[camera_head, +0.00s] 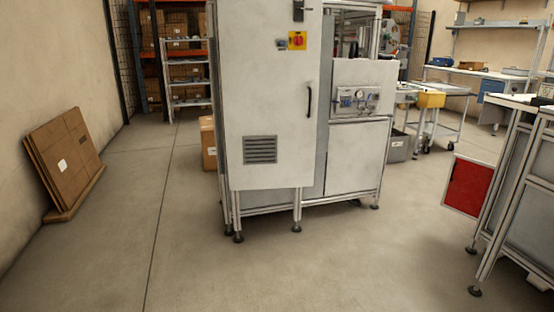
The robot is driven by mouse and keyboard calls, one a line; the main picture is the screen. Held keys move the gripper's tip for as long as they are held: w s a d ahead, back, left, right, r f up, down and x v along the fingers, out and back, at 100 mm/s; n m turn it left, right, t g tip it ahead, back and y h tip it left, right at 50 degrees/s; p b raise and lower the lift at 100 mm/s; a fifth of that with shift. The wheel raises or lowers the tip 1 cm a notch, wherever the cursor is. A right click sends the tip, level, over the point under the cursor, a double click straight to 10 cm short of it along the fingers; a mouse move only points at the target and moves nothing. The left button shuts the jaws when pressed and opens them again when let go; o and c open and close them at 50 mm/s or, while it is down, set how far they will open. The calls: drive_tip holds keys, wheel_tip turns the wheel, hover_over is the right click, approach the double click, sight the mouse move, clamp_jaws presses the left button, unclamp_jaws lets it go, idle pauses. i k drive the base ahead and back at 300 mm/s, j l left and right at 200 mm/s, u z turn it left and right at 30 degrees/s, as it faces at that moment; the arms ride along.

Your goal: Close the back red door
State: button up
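A red door panel with a pale frame (469,187) shows at the right, low on the side of a grey metal-framed workstation (514,185). The door stands out to the left of the workstation's frame legs, so it appears swung open. Its hinge and any handle cannot be made out. The rest of the workstation is cut off by the right edge of the picture. My gripper and arm are not in view.
A tall white machine cabinet (272,100) on legs stands in the middle. Flattened cardboard (66,155) leans on the left wall. A wheeled cart (428,125) and benches stand behind. The floor (330,265) in front is clear.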

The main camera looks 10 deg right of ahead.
sight(469, 181)
drive_tip(key=i+z, duration=0.45)
drive_tip(key=i, duration=0.15)
drive_tip(key=i+j+z, duration=0.15)
drive_tip(key=i+z, duration=0.3)
drive_tip(key=i, duration=0.15)
drive_tip(key=i+l+z, duration=0.2)
drive_tip(key=i+z, duration=0.25)
drive_tip(key=i, duration=0.15)
drive_tip(key=i+z, duration=0.5)
drive_tip(key=i+j+z, duration=0.15)
drive_tip(key=i, duration=0.35)
drive_tip(key=i+z, duration=0.1)
drive_tip(key=i, duration=0.45)
drive_tip(key=i+j+z, duration=0.15)
drive_tip(key=i, duration=0.3)
drive_tip(key=i+j, duration=0.05)
drive_tip(key=j, duration=0.05)
